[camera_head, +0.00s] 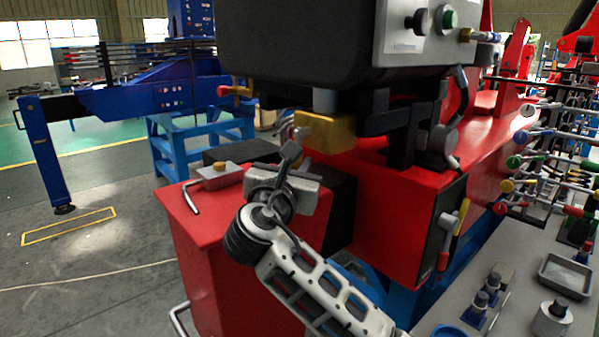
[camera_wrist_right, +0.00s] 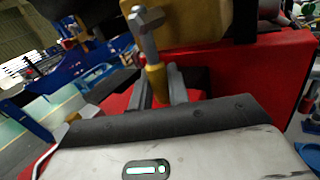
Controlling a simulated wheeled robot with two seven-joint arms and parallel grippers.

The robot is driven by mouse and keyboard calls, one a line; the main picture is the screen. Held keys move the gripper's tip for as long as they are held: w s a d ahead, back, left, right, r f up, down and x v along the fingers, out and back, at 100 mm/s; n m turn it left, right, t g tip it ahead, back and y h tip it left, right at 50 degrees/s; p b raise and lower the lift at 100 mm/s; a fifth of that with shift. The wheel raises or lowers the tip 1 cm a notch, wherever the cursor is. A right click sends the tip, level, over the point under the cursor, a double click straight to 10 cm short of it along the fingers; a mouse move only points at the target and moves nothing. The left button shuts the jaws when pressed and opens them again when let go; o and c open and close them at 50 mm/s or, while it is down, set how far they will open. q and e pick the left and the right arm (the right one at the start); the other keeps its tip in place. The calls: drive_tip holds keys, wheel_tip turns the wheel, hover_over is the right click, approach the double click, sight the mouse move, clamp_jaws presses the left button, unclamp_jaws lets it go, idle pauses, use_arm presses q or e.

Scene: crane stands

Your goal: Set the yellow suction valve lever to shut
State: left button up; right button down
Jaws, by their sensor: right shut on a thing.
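The yellow lever (camera_wrist_right: 157,83) stands upright between the fingers of my right gripper (camera_wrist_right: 160,88) in the right wrist view. Its grey metal upper end (camera_wrist_right: 146,24) rises above the fingers. In the head view my right gripper (camera_head: 283,178) is over the red cabinet, and the grey metal end (camera_head: 289,151) sticks up past it. The gripper is shut on the lever's yellow part, which it mostly hides in the head view. My left gripper is not in view.
A yellow block (camera_head: 325,132) hangs close behind my right gripper, under a large dark housing (camera_head: 300,45). A small valve box with a bent grey handle (camera_head: 214,176) sits on the red cabinet (camera_head: 203,236). Several coloured levers line the right side.

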drive_tip(key=shift+w+a+f+m+t+h+b, duration=0.3)
drive_tip(key=shift+w+f+m+t+b, duration=0.1)
drive_tip(key=shift+m+b, duration=0.4)
drive_tip(key=shift+w+a+r+m+t+h+b, duration=0.15)
drive_tip(key=shift+m+t+h+b, duration=0.15)
drive_tip(key=shift+m+b, duration=0.35)
drive_tip(key=shift+w+a+r+m+h+b, duration=0.1)
drive_tip(key=shift+w+r+m+h+b, duration=0.15)
drive_tip(key=shift+b, duration=0.35)
drive_tip(key=shift+a+r+m, duration=0.1)
drive_tip(key=shift+r+m, duration=0.15)
drive_tip(key=shift+m, duration=0.15)
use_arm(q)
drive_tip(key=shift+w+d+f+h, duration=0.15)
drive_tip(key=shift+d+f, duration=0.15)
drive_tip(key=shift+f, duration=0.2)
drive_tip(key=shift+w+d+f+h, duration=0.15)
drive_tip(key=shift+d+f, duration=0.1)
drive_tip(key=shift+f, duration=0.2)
use_arm(e)
drive_tip(key=shift+r+h, duration=0.1)
drive_tip(key=shift+h, duration=0.15)
drive_tip(key=c, duration=1.4)
unclamp_jaws()
